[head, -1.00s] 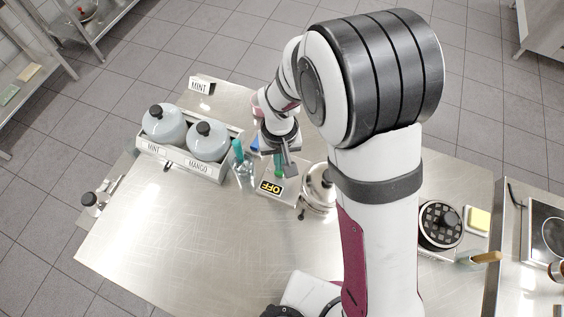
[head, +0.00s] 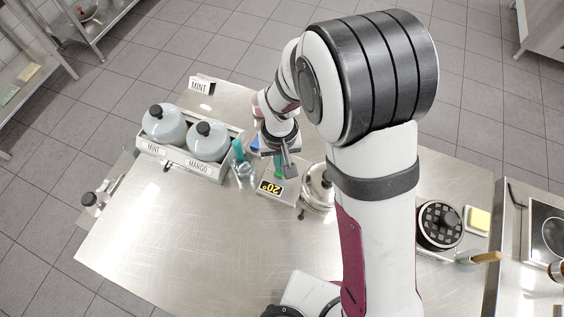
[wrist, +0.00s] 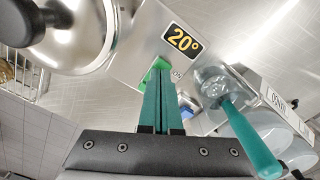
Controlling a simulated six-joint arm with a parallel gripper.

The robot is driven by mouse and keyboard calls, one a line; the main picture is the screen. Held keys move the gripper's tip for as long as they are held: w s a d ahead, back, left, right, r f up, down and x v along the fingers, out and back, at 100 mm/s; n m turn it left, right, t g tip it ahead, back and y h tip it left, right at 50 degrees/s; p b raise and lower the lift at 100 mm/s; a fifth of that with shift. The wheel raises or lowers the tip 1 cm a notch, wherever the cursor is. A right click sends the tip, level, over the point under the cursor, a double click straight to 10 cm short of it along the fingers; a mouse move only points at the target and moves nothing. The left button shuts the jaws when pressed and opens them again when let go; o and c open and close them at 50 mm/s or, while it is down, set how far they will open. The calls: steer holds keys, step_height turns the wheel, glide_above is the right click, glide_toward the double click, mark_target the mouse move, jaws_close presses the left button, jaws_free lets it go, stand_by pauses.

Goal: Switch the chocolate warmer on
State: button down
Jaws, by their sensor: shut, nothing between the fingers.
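The chocolate warmer is a steel unit with a lidded pot (head: 318,188) beside a control box (head: 264,193). Its display (head: 270,187) reads 20° in yellow on black, and the same display (wrist: 182,40) shows upright in the wrist view. A bright green switch (wrist: 157,65) sits on the box below the display. My gripper (wrist: 160,84) is shut and empty, its teal fingers together with the tips at the green switch. Whether they touch it I cannot tell. In the head view my gripper (head: 289,168) is over the far edge of the box, partly hidden by my wrist.
A glass jar (head: 243,172) with a teal-handled tool stands just left of the box. Left of that is a rack (head: 180,163) with lidded containers labelled MINT and MANGO. A MINT card (head: 199,85) stands behind. The table's front left (head: 190,240) is clear.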

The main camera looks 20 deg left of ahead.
step_height(320, 180, up, 6)
steer(key=shift+r, duration=0.15)
stand_by(0.3)
steer(key=d+r+m, duration=0.1)
steer(key=d, duration=0.1)
steer(key=d+r, duration=0.2)
steer(key=d+r+m, duration=0.1)
steer(key=d, duration=0.1)
steer(key=shift+s+d+r+m, duration=0.2)
steer(key=shift+s+r+m, duration=0.1)
steer(key=shift+r, duration=0.1)
steer(key=s+d+r+m+y, duration=0.1)
steer(key=s+d+r+m, duration=0.2)
steer(key=s+d, duration=0.3)
steer(key=s+d+r+m, duration=0.3)
steer(key=s+d+m, duration=0.3)
steer(key=s+d, duration=0.1)
steer(key=shift+s+d+r+y, duration=0.15)
steer(key=shift+s+r+y, duration=0.15)
steer(key=shift+y, duration=0.1)
